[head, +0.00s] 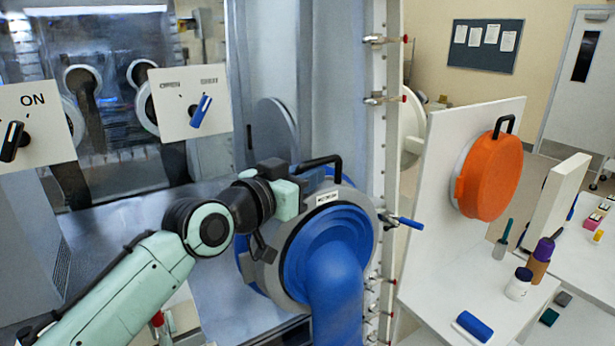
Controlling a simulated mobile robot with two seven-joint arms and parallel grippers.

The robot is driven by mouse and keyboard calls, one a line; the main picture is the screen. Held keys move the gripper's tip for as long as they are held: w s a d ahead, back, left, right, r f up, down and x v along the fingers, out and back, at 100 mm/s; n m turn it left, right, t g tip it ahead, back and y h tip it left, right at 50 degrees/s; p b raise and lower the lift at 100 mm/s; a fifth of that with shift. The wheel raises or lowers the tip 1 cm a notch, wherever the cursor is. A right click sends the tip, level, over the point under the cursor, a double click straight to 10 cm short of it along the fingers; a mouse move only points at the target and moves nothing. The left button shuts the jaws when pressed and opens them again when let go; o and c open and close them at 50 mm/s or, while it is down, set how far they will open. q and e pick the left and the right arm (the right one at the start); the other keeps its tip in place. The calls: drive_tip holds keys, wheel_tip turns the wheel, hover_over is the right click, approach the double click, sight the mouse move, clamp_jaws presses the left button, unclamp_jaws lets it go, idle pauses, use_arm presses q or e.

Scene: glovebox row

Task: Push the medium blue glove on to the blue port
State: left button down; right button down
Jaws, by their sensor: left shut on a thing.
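The blue glove (335,262) has a wide blue cuff in a grey ring, with a black handle and a small label plate on top. Its sleeve hangs down toward the bottom of the view. My left gripper (297,186) is at the upper left of this ring, shut by the black handle; the fingertips are partly hidden. A blue edge (243,268) shows behind the ring at its left, probably the blue port. The glove covers most of it, so I cannot tell whether the two touch. My right gripper is not in view.
An orange round cover (488,177) with a black handle is on a white panel (470,110) at the right. Panels with a black knob (13,141) and a blue knob (201,111) stand at left.

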use_arm(q)
drive_tip(key=shift+w+a+f, duration=0.15)
drive_tip(key=shift+w+a, duration=0.3)
drive_tip(key=shift+w, duration=0.1)
idle(1.1)
